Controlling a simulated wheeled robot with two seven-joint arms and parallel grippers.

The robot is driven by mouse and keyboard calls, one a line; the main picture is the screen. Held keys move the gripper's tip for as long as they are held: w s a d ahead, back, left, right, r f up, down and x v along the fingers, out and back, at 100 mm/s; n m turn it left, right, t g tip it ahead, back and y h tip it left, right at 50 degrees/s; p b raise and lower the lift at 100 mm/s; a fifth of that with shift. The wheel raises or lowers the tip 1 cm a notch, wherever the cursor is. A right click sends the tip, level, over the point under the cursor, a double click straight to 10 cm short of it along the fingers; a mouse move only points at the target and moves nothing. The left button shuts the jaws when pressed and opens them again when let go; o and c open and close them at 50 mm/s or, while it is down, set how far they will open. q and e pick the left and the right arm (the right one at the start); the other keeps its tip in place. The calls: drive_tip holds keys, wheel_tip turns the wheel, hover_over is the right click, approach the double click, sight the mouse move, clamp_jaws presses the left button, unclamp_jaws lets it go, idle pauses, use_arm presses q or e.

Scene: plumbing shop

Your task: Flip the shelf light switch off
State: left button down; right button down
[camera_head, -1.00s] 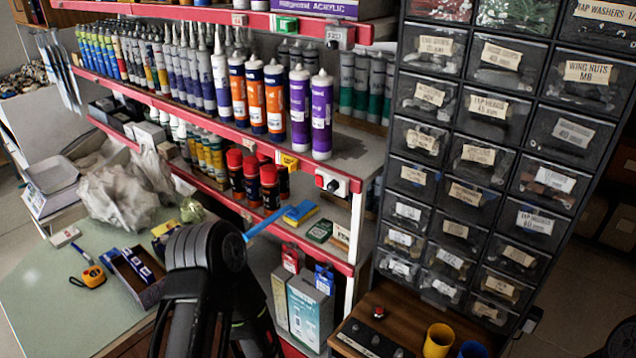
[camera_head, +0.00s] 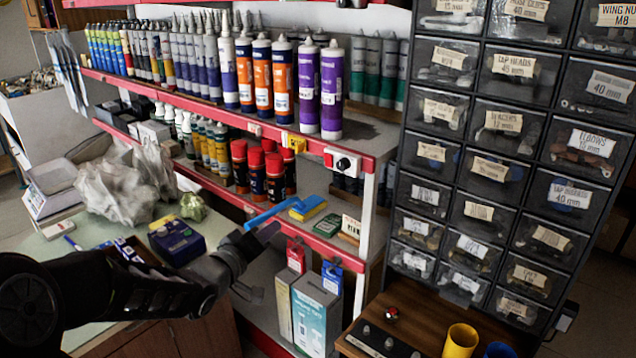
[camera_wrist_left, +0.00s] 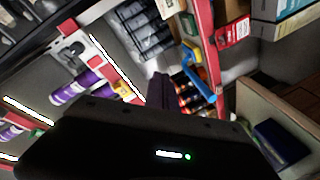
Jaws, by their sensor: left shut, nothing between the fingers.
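The shelf light switch (camera_head: 342,162) is a white plate with a red part and a black knob, on the red front edge of the middle shelf near its right end. I cannot tell its on or off position. In the left wrist view, a white plate with a dark knob (camera_wrist_left: 75,50) appears to be the same switch. My left gripper (camera_head: 266,233) is shut and empty, below and left of the switch and apart from it. Its dark fingers also show in the left wrist view (camera_wrist_left: 163,90). My right gripper is out of view.
Purple tubes (camera_head: 331,90) stand above the switch. Red-capped cans (camera_head: 275,177) and a blue-handled item (camera_head: 270,215) lie close to my left gripper. A drawer cabinet (camera_head: 480,150) stands to the right. The space before the switch looks clear.

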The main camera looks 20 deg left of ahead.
sight(327, 157)
use_arm(q)
wheel_tip(327, 157, up, 10)
drive_tip(key=s+d+n+t+h, duration=0.2)
drive_tip(key=n+h, duration=0.3)
drive_tip(key=shift+d+r, duration=0.25)
drive_tip(key=p+x, duration=0.1)
drive_tip(key=x, duration=1.3)
